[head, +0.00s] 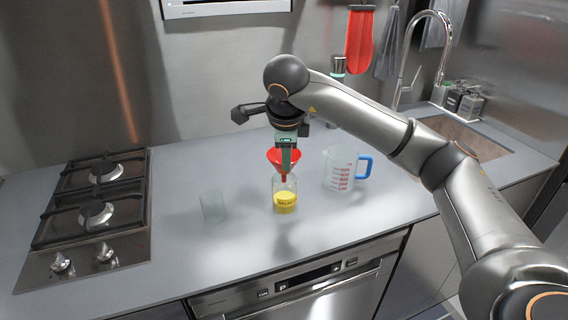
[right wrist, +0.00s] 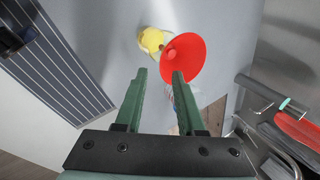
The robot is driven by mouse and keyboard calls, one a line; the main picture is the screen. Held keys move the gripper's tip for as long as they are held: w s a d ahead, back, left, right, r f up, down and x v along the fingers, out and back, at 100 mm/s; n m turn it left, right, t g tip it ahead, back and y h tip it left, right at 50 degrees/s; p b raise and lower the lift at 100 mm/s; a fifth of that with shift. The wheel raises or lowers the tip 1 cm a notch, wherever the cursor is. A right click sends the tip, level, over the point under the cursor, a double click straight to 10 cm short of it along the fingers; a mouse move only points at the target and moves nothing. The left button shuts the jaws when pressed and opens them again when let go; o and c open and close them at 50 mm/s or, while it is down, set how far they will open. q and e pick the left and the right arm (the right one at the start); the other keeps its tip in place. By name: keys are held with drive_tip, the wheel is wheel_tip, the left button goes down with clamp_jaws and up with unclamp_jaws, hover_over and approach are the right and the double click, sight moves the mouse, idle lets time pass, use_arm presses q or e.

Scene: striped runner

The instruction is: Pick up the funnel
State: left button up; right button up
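The red funnel (head: 276,156) stands mouth up over the clear bottle with a yellow label (head: 285,200), with its spout down at the bottle's neck. In the right wrist view the funnel (right wrist: 190,50) shows as a red disc just beyond my fingertips, with the bottle's yellow part (right wrist: 151,41) beside it. My right gripper (head: 288,162) points down at the funnel from above. My left gripper is not in view.
A clear measuring jug with a blue handle (head: 341,170) stands right of the bottle. A clear glass (head: 213,207) stands to its left. A gas hob (head: 92,215) is at the left, a sink with tap (head: 470,143) at the right. The front counter is clear.

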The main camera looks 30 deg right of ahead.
drive_tip(key=p+x, duration=0.1)
drive_tip(key=x, duration=0.4)
drive_tip(key=shift+w, duration=0.25)
clamp_jaws()
idle(1.2)
